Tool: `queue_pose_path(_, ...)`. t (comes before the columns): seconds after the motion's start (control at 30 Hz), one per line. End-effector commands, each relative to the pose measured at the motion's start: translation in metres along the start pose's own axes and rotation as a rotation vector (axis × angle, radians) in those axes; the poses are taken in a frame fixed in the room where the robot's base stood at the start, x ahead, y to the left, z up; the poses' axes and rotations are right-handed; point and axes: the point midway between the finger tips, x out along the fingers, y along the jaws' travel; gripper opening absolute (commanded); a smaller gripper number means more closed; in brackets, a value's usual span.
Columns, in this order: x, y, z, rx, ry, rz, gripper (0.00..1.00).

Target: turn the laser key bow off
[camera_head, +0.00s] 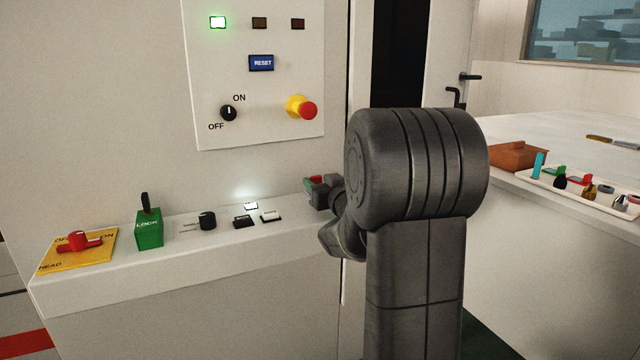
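A round black switch (229,113) with a pale upright mark sits on the upper white panel, between ON at its upper right and OFF at its lower left. Its mark points up, nearer ON. No laser label is readable, so I cannot tell for certain that this is the laser key bow. My gripper (315,190) is at the right end of the ledge, low and right of this switch and apart from it. It is small and partly hidden by my arm. Red and green bits show at its tip; I cannot tell what they are or whether the fingers are open.
The panel carries a lit green lamp (217,22), blue RESET button (261,63) and red emergency knob (302,107). The ledge below holds a yellow plate with red handle (78,240), green LOCK box (149,228), black knob (207,220) and buttons. A tray (610,203) lies right.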

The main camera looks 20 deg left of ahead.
Motion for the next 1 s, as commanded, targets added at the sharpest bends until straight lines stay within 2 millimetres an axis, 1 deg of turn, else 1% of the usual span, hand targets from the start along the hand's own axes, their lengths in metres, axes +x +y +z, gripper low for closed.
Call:
queue_pose_path(0.33, -0.001, 0.000, 0.000, 0.000, 0.000, 0.000, 0.53)
queue_pose_path(0.47, -0.012, 0.001, -0.001, 0.000, 0.000, 0.002, 0.53)
queue_pose_path(0.57, -0.030, 0.001, -0.001, 0.000, 0.000, 0.002, 0.53)
queue_pose_path(0.8, -0.086, 0.001, -0.001, 0.000, 0.000, 0.003, 0.53)
queue_pose_path(0.9, -0.106, 0.001, -0.001, 0.000, 0.000, 0.003, 0.53)
queue_pose_path(1.0, -0.122, 0.001, -0.001, 0.000, 0.001, 0.003, 0.53)
